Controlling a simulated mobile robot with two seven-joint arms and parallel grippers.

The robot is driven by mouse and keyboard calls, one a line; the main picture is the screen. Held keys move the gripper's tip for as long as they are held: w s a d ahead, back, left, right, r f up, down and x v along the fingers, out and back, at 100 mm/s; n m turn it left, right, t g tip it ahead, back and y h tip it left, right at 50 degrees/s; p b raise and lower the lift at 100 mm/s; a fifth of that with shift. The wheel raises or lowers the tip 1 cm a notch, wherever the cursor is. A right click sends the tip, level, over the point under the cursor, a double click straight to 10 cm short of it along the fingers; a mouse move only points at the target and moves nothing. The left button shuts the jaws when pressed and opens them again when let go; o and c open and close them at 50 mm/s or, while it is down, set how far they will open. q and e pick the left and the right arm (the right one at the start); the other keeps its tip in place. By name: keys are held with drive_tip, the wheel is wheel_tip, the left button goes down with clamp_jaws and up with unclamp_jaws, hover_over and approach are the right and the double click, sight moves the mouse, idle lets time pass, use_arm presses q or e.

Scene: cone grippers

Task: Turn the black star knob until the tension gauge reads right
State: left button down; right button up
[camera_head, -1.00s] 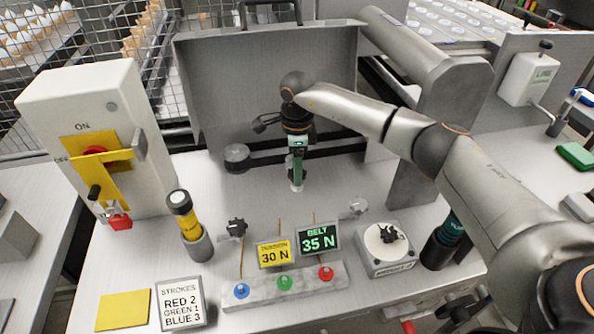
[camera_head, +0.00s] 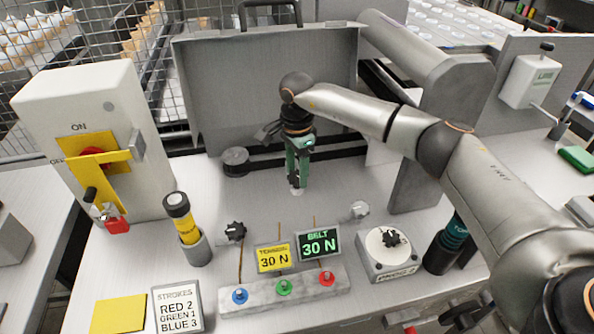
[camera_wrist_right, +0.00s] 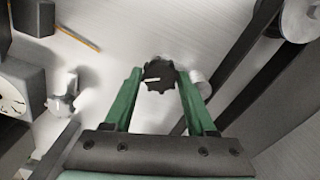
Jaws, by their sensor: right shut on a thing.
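My right gripper (camera_head: 297,178) points down at the middle of the bench. In the right wrist view its green fingers (camera_wrist_right: 160,85) are shut on a black star knob (camera_wrist_right: 158,73) with a white mark. That knob is mostly hidden by the gripper in the head view. The green-lit BELT display (camera_head: 319,243) reads 30 N. The yellow TENSION card (camera_head: 273,257) beside it also reads 30 N. My left gripper is not in view.
Another black star knob (camera_head: 235,231) stands left of the displays, and a grey knob (camera_head: 359,210) right. A white dial box (camera_head: 390,250) with a black knob stands further right. Blue, green and red buttons line a grey block (camera_head: 262,297). A yellow flashlight (camera_head: 184,222) stands left.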

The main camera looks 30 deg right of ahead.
sight(297, 175)
drive_tip(key=shift+a+r, duration=0.1)
drive_tip(key=o, duration=1.4)
wheel_tip(297, 175, up, 12)
drive_tip(key=shift+r, duration=0.2)
